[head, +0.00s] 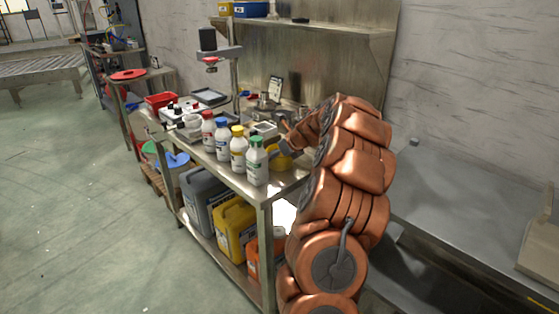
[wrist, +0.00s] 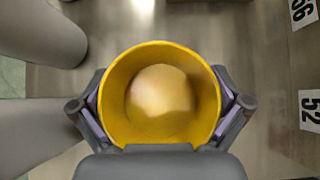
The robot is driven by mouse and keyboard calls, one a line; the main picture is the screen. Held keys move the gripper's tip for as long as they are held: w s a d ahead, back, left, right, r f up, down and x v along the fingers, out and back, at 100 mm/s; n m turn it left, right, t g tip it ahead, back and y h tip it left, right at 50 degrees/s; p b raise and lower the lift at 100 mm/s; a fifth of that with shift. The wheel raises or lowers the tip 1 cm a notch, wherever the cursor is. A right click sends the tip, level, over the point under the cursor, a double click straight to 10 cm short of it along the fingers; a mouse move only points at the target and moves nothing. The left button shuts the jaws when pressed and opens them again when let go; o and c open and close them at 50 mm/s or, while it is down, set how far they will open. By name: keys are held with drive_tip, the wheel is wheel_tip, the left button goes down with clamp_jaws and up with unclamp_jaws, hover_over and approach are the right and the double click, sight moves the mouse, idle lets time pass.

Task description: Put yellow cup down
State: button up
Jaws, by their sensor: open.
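The yellow cup (wrist: 160,52) sits upright between the two fingers of my gripper (wrist: 161,106), seen from above with its mouth facing the camera. The fingers are open on either side of the cup, close to its wall; I cannot tell whether they touch it. In the head view the yellow cup (head: 279,162) shows at the right end of the metal table (head: 232,178), partly hidden by my arm and by a bottle. My gripper (head: 284,147) is small and mostly hidden there. The cup appears to stand on the table.
White bottles stand left of the cup: green-capped (head: 257,163), yellow-capped (head: 238,150), blue-capped (head: 222,140) and red-capped (head: 208,132). Grey rounded shapes (wrist: 40,35) are close at the cup's left in the wrist view. Number labels (wrist: 311,107) lie at right.

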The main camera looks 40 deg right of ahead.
drive_tip(key=shift+a, duration=0.1)
drive_tip(key=c, duration=1)
drive_tip(key=shift+o, duration=0.2)
